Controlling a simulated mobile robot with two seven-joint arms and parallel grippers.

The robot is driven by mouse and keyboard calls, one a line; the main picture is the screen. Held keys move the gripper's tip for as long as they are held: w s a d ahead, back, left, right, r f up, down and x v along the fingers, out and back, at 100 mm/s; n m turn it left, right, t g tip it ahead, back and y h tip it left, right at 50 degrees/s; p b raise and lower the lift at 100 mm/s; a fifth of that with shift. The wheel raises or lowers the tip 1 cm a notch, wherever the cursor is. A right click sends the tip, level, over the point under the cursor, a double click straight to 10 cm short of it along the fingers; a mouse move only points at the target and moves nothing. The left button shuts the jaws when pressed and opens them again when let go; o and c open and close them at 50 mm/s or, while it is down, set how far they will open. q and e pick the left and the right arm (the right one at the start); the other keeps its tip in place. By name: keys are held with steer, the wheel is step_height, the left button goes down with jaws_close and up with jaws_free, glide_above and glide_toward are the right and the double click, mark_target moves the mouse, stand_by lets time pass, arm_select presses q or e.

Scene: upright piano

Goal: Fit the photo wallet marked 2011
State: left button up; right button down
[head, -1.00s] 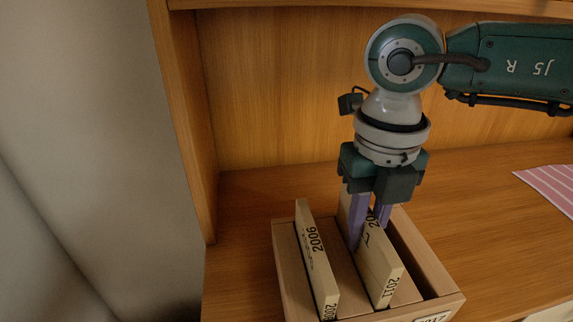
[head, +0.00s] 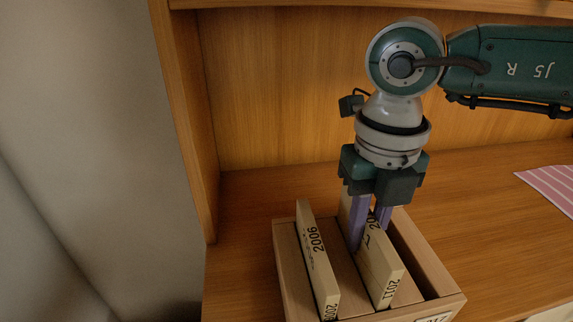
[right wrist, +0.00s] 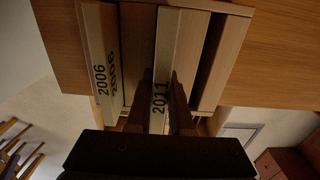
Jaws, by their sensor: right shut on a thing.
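The photo wallet marked 2011 (head: 378,268) is a cream slab standing upright in a wooden box (head: 436,270). It also shows in the right wrist view (right wrist: 167,60), with 2011 on its edge. My right gripper (head: 370,238) points down from above and is shut on this wallet, one purple finger on each side. The wallet's lower part is hidden inside the box. A second wallet marked 2006 (head: 316,260) stands to its left in the box, apart from it and leaning slightly. My left gripper is not in view.
The box stands on a wooden surface (head: 480,225) before a wooden back panel (head: 290,90). An upright side panel (head: 185,110) is at left. A pink striped sheet (head: 550,187) lies at right. Open slots show between the wallets and at the box's right.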

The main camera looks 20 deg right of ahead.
steer(key=shift+f+b, duration=0.8)
steer(key=shift+f, duration=0.3)
stand_by(0.4)
steer(key=c, duration=0.8)
jaws_free()
steer(key=shift+o, duration=0.4)
step_height(320, 180, up, 10)
steer(key=shift+a+r+p, duration=0.1)
steer(key=shift+p, duration=0.3)
